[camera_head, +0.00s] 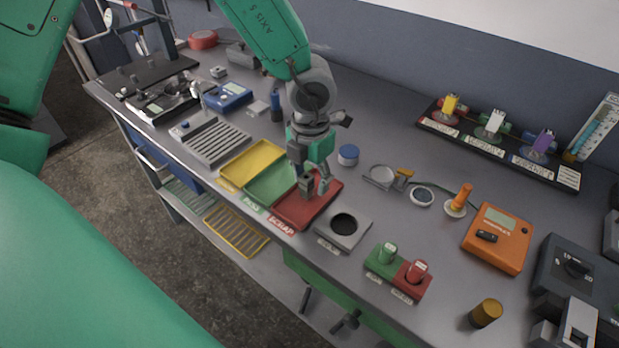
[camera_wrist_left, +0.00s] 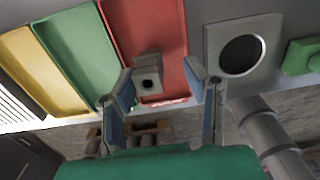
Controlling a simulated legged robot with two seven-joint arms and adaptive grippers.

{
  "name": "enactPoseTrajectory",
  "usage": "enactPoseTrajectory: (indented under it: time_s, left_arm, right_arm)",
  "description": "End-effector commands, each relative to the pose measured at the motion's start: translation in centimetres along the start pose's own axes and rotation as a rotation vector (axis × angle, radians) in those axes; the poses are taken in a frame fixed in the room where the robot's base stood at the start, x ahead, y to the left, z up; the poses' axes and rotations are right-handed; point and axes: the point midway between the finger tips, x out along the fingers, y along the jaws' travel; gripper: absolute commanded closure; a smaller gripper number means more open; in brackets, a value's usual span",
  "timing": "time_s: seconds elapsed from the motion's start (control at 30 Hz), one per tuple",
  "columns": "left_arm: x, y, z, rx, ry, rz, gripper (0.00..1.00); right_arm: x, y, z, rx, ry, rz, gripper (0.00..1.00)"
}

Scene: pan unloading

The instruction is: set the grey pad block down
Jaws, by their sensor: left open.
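The grey pad block (camera_wrist_left: 148,72) is a small grey block with a dark round hole. In the left wrist view it stands over the red tray (camera_wrist_left: 168,25), seemingly on its floor. My left gripper (camera_wrist_left: 160,85) is open around it, with a clear gap to the right finger and the left finger close beside it. In the head view my left gripper (camera_head: 316,185) points down over the red tray (camera_head: 290,216), with the grey block (camera_head: 306,186) at its fingers. Whether the left finger touches the block I cannot tell. My right gripper is not in view.
Left of the red tray lie a green tray (camera_head: 268,185) and a yellow tray (camera_head: 252,164). A grey block with a round dark opening (camera_head: 343,226) sits close right. Green and red button boxes (camera_head: 398,272) and an orange meter (camera_head: 497,238) stand farther right.

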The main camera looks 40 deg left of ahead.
Motion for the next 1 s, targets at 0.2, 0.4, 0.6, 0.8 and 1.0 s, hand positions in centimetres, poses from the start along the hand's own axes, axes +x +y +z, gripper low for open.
enactPoseTrajectory:
  time_s: [0.2, 0.4, 0.6, 0.8, 1.0]
  left_arm:
    - [-4.2, 0.3, 0.1, -0.004, -0.006, -0.007, 0.58]
    - [-8.3, 0.3, 0.1, -0.003, -0.004, -0.006, 0.58]
    - [-10.8, 0.1, 0.1, -0.001, -0.002, -0.002, 0.58]
    - [-11.4, -0.1, 0.0, -0.001, 0.001, 0.000, 0.58]
    - [-11.3, 0.2, 0.0, -0.001, 0.000, -0.003, 0.58]
  right_arm:
    - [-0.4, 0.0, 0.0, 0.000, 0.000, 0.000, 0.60]
    - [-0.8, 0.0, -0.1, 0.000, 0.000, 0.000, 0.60]
    - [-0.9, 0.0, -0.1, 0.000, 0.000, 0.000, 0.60]
    - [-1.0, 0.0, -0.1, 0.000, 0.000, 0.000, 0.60]
    - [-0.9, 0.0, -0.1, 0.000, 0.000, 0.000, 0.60]
